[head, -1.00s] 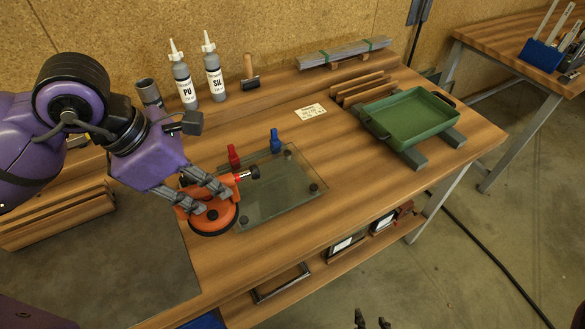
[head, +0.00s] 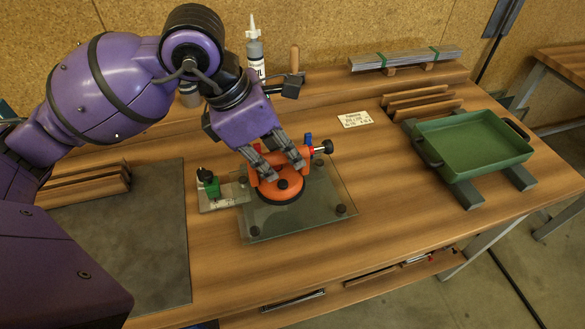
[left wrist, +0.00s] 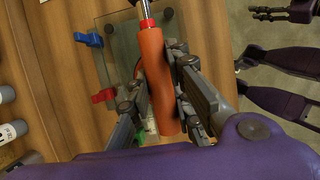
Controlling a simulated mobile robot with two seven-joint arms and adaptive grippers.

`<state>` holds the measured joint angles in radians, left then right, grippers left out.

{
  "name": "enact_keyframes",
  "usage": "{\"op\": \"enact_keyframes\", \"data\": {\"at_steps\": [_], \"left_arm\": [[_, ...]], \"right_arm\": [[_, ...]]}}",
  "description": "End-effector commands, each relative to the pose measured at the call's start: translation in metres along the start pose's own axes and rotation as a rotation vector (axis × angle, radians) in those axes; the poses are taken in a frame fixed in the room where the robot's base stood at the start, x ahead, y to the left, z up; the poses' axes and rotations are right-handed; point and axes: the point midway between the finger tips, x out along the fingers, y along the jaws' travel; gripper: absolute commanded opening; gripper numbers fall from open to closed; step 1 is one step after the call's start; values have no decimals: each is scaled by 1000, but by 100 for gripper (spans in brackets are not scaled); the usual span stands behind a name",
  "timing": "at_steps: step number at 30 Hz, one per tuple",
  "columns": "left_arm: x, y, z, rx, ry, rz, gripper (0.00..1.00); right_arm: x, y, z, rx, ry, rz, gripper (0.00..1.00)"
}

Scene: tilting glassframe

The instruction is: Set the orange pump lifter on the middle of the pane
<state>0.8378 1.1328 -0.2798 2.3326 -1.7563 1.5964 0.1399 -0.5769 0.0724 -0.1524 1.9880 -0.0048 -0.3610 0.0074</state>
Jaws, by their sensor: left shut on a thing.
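The orange pump lifter (head: 281,193) is a round disc with a handle, a black knob and a red collar at its right end. My left gripper (head: 277,166) is shut on its handle, which also shows in the left wrist view (left wrist: 152,80). The disc appears over the glass pane (head: 315,217), slightly left of and behind its middle. I cannot tell whether it touches the glass. The pane lies flat on dark round pads. My right gripper (left wrist: 262,13) shows at the top right of the left wrist view, away from the pane, with its fingers apart and empty.
A green clamp piece (head: 212,186) stands on a metal plate left of the pane. Red (left wrist: 103,96) and blue (left wrist: 88,39) pieces stand along the pane's back edge. A green tray (head: 475,145) is at right. Bench in front of the pane is clear.

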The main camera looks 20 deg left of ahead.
Motion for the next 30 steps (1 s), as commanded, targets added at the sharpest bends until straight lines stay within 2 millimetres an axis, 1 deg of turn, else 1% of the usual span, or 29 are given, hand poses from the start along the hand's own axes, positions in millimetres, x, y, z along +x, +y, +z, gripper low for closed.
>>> {"op": "enact_keyframes", "data": {"at_steps": [1, 2, 3, 6, 9, 14, 16, 17, 21, 24, 30], "left_arm": [[8, 6, 3, -2, -2, -3, 0], [16, 10, 3, -3, 0, -3, 0], [24, 14, 4, -2, 0, -2, 0], [40, 25, 6, 0, -2, -1, 0], [50, 31, 6, 1, -1, 1, 0], [58, 35, 7, 1, -2, 0, 0], [64, 38, 7, 1, -2, 0, 0], [68, 40, 7, 1, -2, 0, 0], [89, 39, -3, 1, 0, -2, 0], [94, 40, -4, 3, -2, 3, 0], [94, 40, -4, 4, -2, 3, 0]], "right_arm": [[0, -1, -8, 0, 12, -2, 40], [0, -2, -9, 0, 15, -3, 40], [0, -2, -11, 0, 18, -5, 40], [1, -4, -10, -1, 15, -7, 40], [1, -4, -4, -2, 4, -9, 40], [-1, -3, 7, -4, -17, -8, 40], [-2, -2, 9, -6, -21, -7, 40], [-3, -2, 9, -6, -22, -7, 40], [-3, -1, 9, -9, -20, -8, 40], [-3, -2, 7, -9, -17, -8, 40], [-2, -2, 5, -9, -13, -9, 40]]}}
